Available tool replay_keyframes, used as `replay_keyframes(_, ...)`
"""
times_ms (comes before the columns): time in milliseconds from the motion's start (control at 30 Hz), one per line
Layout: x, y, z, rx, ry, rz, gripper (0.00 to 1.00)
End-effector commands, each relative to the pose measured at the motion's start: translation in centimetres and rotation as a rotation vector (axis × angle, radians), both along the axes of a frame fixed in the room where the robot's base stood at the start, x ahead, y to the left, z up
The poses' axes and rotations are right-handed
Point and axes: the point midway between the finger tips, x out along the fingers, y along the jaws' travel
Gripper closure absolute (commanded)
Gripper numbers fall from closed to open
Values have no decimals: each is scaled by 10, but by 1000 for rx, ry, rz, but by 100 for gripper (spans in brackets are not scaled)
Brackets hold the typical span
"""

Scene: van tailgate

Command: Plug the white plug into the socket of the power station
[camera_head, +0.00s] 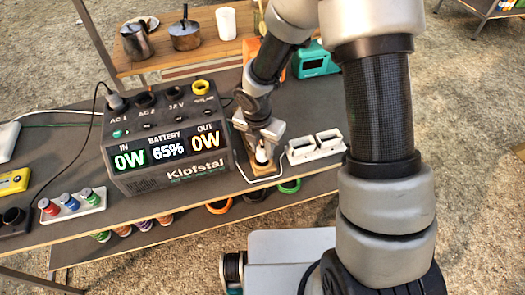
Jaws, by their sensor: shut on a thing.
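The power station (165,187) is a dark box on the grey tabletop, left of my gripper. Its sloped front display reads 65% battery, 0W in and 0W out. Along its top are round sockets: AC 1 with a grey plug (115,101) and black cord in it, AC 2 (144,98) dark and empty-looking, 12 V, and a yellow-ringed one marked SOLAR. My gripper (262,150) points down right of the power station and is shut on the white plug (261,155). The plug is small and partly hidden by the fingers. It is over or at a wooden block (261,170); contact is unclear.
A white two-slot holder (315,147) stands right of my gripper. A wooden shelf (165,62) with a kettle, pot and white cup is behind. A teal case (315,62) is at back.

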Motion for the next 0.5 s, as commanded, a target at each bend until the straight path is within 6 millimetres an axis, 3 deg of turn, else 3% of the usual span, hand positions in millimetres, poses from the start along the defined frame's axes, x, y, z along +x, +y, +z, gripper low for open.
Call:
replay_keyframes(33,1,0,16,1,-4,-2,93)
replay_keyframes(200,1,-1,51,2,-4,-3,93)
replay_keyframes(500,1,0,93,0,-2,0,93)
